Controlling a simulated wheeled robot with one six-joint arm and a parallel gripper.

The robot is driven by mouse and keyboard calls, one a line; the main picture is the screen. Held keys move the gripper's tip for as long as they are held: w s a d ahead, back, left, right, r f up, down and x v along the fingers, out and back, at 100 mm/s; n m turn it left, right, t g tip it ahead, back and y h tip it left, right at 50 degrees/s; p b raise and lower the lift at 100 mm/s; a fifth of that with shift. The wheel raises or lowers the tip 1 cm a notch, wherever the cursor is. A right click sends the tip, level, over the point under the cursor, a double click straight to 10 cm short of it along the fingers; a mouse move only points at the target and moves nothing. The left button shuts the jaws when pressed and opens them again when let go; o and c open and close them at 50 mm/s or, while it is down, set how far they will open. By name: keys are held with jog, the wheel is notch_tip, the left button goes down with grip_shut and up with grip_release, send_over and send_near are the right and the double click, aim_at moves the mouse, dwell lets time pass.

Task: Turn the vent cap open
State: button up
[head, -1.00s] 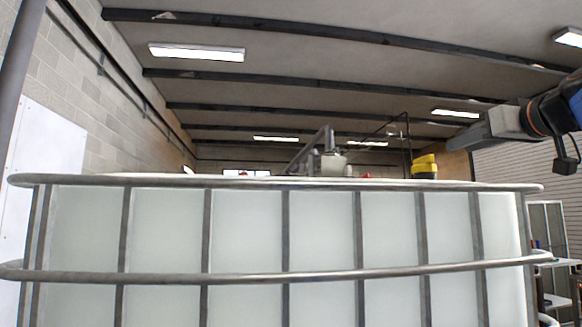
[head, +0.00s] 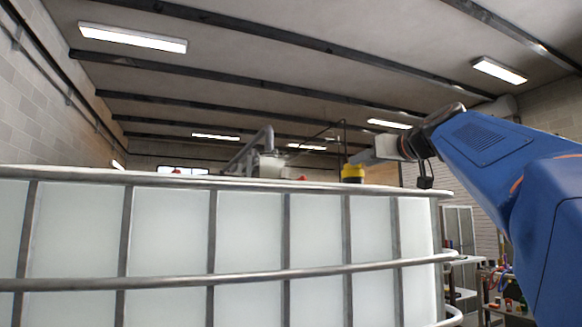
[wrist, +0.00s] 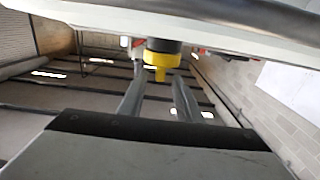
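The vent cap (head: 353,172) is yellow on a black base and stands on top of a white caged tank (head: 170,232), near its right end. In the wrist view the vent cap (wrist: 160,58) appears upside down, with a narrower yellow part pointing towards my gripper. My gripper (head: 364,156) is just above and right of the cap in the head view. In the wrist view its two grey fingers (wrist: 160,78) are spread apart, with the cap between or just beyond their tips. I cannot tell whether they touch it.
A metal rail (head: 230,181) runs along the tank's top edge, below my gripper. Grey pipework (head: 262,150) rises behind the tank, left of the cap. Shelves with small items (head: 508,300) stand at the lower right.

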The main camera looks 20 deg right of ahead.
aim_at(352, 170)
jog(key=shift+w, duration=2.3)
grip_shut()
